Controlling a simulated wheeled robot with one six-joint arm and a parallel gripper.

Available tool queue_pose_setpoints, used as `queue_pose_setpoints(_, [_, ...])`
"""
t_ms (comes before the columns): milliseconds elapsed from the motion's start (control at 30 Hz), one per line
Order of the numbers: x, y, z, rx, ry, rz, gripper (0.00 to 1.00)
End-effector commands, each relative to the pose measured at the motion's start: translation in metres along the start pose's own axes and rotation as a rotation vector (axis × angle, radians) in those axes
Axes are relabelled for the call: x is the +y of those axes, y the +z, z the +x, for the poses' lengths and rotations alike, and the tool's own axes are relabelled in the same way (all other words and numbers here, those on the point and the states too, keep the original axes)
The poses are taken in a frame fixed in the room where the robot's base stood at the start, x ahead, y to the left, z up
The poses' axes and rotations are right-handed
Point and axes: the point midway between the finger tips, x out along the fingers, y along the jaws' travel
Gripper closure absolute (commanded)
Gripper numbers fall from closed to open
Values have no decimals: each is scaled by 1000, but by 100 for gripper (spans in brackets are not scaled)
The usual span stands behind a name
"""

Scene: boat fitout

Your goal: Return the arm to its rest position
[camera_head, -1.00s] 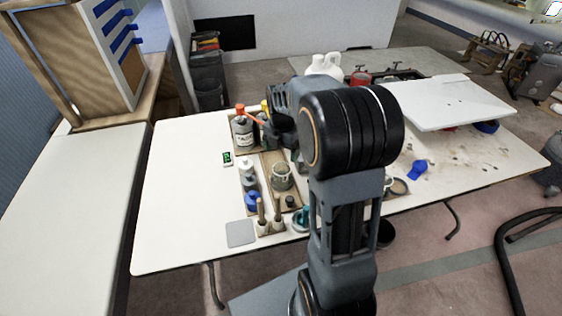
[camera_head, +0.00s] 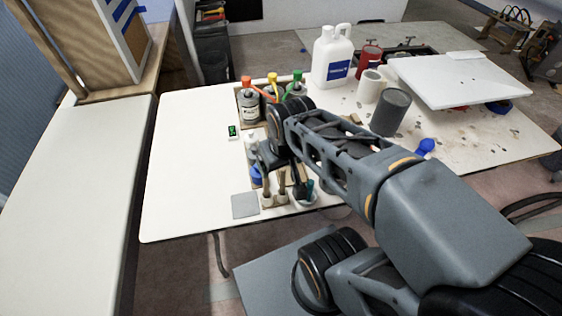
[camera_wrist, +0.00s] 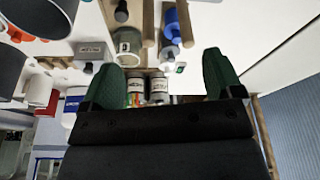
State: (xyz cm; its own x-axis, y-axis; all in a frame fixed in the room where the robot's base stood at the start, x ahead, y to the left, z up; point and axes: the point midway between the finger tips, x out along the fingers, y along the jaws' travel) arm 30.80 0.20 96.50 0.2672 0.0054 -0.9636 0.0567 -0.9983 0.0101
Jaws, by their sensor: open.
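My gripper shows in the wrist view (camera_wrist: 165,82), its two green fingers spread apart with nothing between them. In the head view my arm reaches left over the white table (camera_head: 185,190), and its wrist end hangs above the bottle and brush area. The gripper fingers are hidden there behind my arm. Beyond the fingers in the wrist view are grey labelled bottles (camera_wrist: 159,88) and a blue-capped bottle (camera_wrist: 171,25). Nothing is held.
Bottles with red, yellow and green tops (camera_head: 250,102) stand in a tray at the table's back. A white jug (camera_head: 332,58), a grey cylinder (camera_head: 390,112) and a white panel (camera_head: 465,80) stand to the right. The table's left part is mostly clear.

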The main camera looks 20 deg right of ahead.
Motion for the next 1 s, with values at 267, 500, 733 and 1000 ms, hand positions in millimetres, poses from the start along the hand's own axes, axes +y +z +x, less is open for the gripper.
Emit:
queue_pose_setpoints(267, [-1,4,0,6,-2,62,14])
queue_pose_setpoints(500, [-1,2,-6,9,-2,59,14])
queue_pose_setpoints(733, [-1,-9,-50,33,-1,52,14])
queue_pose_setpoints(1000, [-1,-11,-60,46,0,48,14])
